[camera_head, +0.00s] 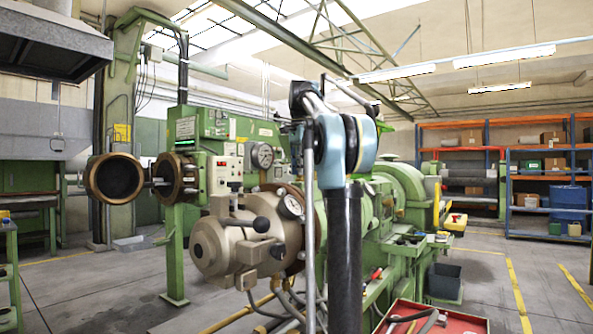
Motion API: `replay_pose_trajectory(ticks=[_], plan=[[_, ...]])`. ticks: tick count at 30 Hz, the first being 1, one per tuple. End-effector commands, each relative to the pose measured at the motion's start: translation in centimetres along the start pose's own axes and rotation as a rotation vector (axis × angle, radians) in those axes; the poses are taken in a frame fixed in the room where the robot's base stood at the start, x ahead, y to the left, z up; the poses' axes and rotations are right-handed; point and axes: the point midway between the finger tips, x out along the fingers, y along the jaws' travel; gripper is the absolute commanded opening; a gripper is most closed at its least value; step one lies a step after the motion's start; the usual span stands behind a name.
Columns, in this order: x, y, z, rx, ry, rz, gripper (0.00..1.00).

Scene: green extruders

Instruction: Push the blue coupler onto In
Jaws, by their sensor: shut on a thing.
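My arm rises through the middle of the head view, with dark tubes and light blue joints, and covers part of the machine. I cannot make out my gripper; it seems hidden behind the arm or too small to tell apart. I cannot pick out the blue coupler or a marking that reads In. The green extruder (410,190) stands behind the arm. A hinged round flange (115,178) stands open at the left.
A red tray (470,322) with a dark hose lies at the lower right. Pipes and hoses (262,312) run low under the beige unit. Orange and blue shelving (545,165) stands at the back right. The floor at right, with yellow lines (518,295), is mostly clear.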

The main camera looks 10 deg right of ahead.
Motion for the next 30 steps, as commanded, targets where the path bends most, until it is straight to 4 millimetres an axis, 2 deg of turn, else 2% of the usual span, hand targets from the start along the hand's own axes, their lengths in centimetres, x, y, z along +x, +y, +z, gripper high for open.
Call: replay_pose_trajectory(ticks=[14,15,18,30], plan=[[-0.03,0.02,0.00,0.000,0.000,0.000,0.00],[-0.03,0.02,0.00,0.000,0.000,0.000,0.29],[-0.03,0.02,0.00,0.000,0.000,0.000,0.50],[-0.02,0.01,-0.01,0.000,0.000,0.000,0.50]])
